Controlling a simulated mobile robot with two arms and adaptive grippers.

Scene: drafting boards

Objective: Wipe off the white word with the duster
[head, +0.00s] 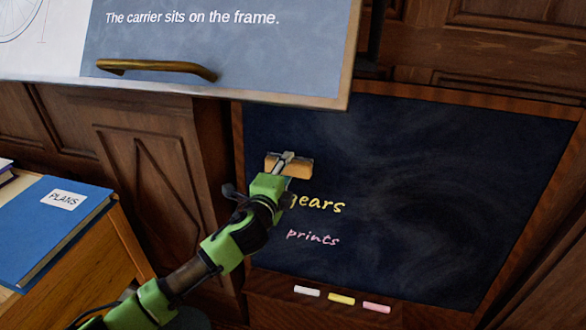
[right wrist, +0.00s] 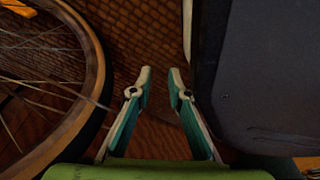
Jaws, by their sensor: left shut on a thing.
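My left gripper (head: 284,162) is shut on the duster (head: 301,169), a tan wooden block. It holds the duster up at the left part of the dark chalkboard (head: 430,190); I cannot tell whether the duster touches the board. Below it, the yellow word "gears" (head: 318,204) is partly covered by my left arm. Under that is the pink word "prints" (head: 313,238). I see no white word on the visible board; the patch behind the duster and arm is hidden. In the right wrist view, my right gripper (right wrist: 161,72) is empty, with its fingertips apart.
White chalk (head: 307,291), yellow chalk (head: 341,298) and pink chalk (head: 376,307) lie on the board's lower ledge. A tilted panel (head: 230,50) with a brass handle overhangs the board's upper left. A blue book (head: 45,225) lies at left. A wheel (right wrist: 95,75) stands beside my right gripper.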

